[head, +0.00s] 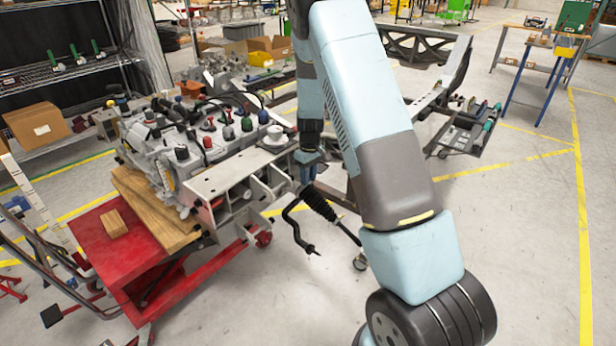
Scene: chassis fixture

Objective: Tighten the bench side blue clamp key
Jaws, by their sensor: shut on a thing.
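My arm reaches up from the lower right and back down to the frame end of the chassis fixture (215,183). My gripper (309,160) points down beside the grey frame's right end and is shut on the blue clamp key (308,175). Only a small blue part of the key shows under the gripper, so its turn angle cannot be told. My wrist and upper arm hide what lies just right of and behind it.
An engine block with several coloured caps (200,135) sits left of my gripper on a red cart (110,255). A black bellows and bent rod (318,203) hang just below. A tool trolley (462,130) stands to the right.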

